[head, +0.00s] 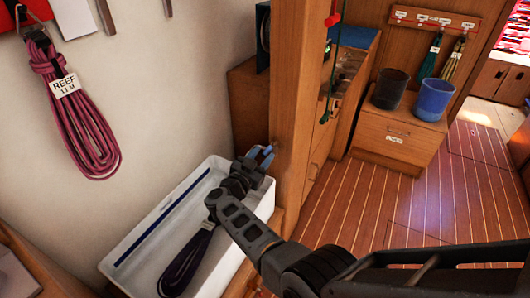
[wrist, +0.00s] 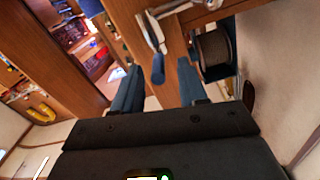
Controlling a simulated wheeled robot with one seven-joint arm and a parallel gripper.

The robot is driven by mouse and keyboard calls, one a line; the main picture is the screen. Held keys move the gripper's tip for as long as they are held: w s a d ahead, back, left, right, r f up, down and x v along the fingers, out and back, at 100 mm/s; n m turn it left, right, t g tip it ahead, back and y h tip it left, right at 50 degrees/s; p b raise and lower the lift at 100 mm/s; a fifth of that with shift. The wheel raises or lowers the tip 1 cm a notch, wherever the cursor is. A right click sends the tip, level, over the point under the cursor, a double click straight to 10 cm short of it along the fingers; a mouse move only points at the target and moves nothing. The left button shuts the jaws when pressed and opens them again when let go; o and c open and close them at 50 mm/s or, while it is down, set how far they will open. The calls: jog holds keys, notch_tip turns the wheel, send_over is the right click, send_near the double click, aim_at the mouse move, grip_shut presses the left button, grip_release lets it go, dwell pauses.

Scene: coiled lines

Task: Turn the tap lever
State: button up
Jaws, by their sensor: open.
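My gripper (head: 262,156) is at the wooden post (head: 297,75) in the head view, above the right end of the white tray. In the wrist view its two blue-grey fingers (wrist: 159,68) stand apart and open. Between them, farther off, is what looks like the tap lever (wrist: 157,70), a blue grip below a silver metal fitting (wrist: 151,30) on the wood. I see a gap on both sides of the grip, and no contact shows. In the head view my gripper hides the fitting, and I cannot tell the lever from the fingers there.
A white tray (head: 130,262) holds a blue rod (head: 165,216) and a dark coiled line (head: 187,262). A purple coil (head: 80,115) hangs on the wall. A dark round spool (wrist: 214,50) is right of the lever. Two bins stand on a cabinet (head: 392,138); the floor (head: 370,210) is clear.

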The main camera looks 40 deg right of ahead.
jog(key=shift+v, duration=2.6)
jog(key=shift+s, duration=0.1)
jog(key=s+r+n+t+y, duration=0.2)
jog(key=s+n+t+y, duration=0.4)
jog(key=s+n+t, duration=1)
jog(key=s+a+r+g+y, duration=0.2)
jog(key=s+a+r+y, duration=0.1)
jog(key=s, duration=0.7)
jog(key=s+a+r+g+y, duration=0.2)
jog(key=s+a+r+y, duration=0.2)
jog(key=s, duration=0.6)
jog(key=s+a+r+g+y, duration=0.3)
jog(key=s+a+r, duration=0.4)
jog(key=s, duration=0.3)
jog(key=shift+s+a+y, duration=0.25)
jog(key=shift+a+y, duration=0.25)
jog(key=shift+a, duration=0.05)
